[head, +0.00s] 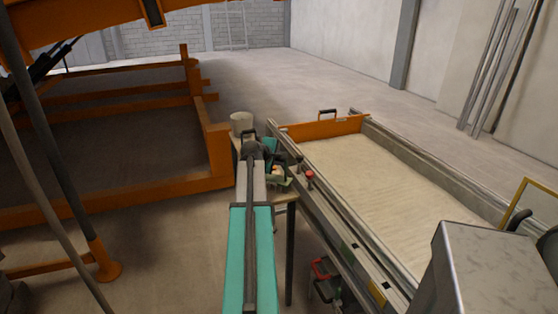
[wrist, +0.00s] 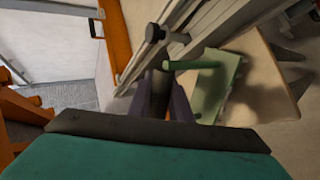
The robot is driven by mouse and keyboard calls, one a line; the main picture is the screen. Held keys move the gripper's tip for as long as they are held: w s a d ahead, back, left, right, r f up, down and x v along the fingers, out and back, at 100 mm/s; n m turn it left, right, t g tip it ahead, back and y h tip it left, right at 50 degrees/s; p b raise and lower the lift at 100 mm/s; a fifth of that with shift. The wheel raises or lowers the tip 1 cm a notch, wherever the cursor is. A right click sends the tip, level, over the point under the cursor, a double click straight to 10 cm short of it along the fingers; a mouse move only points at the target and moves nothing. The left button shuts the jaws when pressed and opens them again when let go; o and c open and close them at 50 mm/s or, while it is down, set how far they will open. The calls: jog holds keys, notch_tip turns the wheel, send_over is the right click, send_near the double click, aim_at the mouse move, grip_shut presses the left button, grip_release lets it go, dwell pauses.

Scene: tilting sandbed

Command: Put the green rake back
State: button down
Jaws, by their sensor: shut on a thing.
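My gripper (wrist: 161,100) is shut on a dark upright piece between its two fingers. A thin green bar (wrist: 195,65) runs to the right from the top of this piece. I take the held piece and bar to be the green rake, though its full shape is hidden. Just right of the fingers is a green holder or tray (wrist: 215,90) on a pale tabletop; I cannot tell whether the rake touches it.
The sandbed (head: 385,185), with metal rails and an orange end board (head: 320,130), lies to the right of the small table. A pale bucket (head: 241,122) stands behind my arm. An orange frame (head: 215,150) is at left. Open floor lies beyond.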

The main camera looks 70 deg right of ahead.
jog(key=c, duration=1.6)
grip_release()
jog(key=shift+f, duration=0.1)
jog(key=shift+r, duration=0.2)
jog(key=shift+b+v, duration=0.5)
jog(key=shift+v, duration=5.45)
